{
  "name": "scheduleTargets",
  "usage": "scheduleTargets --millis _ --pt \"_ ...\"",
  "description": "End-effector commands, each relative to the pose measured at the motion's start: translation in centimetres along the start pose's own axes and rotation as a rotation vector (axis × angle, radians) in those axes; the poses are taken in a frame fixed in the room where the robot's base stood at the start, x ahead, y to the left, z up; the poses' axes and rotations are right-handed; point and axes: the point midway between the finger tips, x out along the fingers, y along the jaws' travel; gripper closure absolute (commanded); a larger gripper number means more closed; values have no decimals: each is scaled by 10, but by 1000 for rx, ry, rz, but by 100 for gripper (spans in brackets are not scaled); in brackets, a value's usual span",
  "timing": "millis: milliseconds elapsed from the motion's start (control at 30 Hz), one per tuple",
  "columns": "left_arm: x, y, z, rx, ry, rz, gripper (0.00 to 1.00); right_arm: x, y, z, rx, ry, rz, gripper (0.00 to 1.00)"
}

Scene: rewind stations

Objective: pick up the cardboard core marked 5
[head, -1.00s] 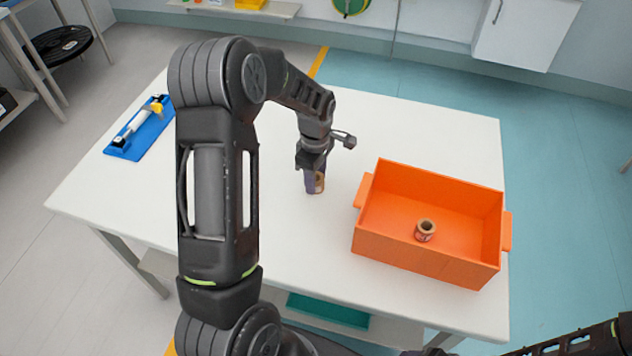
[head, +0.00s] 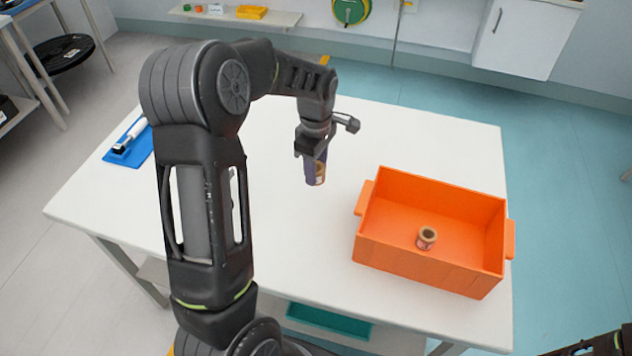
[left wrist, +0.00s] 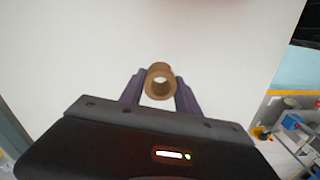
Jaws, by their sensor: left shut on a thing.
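A small brown cardboard core (head: 320,172) is between the fingers of my left gripper (head: 315,168), above the white table. In the left wrist view the core (left wrist: 160,73) shows its open end, with the purple fingers of the left gripper (left wrist: 160,95) on both sides. The gripper is shut on it. The number on this core cannot be read. A second core (head: 427,238) stands upright inside the orange bin (head: 425,270); its marking is too small to read. My right gripper is not in view.
The orange bin stands at the right of the white table (head: 270,240), its top open. A blue board with a white roller (head: 128,150) lies at the table's left, partly behind my left arm. The table between gripper and bin is clear.

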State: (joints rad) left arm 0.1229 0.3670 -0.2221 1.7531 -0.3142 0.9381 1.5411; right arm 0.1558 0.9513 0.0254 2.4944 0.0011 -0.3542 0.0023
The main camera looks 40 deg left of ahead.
Motion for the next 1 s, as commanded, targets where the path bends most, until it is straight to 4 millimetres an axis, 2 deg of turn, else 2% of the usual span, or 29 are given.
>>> scheduleTargets --millis 100,267,1000 --pt "-20 1 0 0 0 4 100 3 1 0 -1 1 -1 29" --pt "-32 0 0 0 0 0 100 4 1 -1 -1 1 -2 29" --pt "-33 0 0 9 0 -1 100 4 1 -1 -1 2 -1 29"
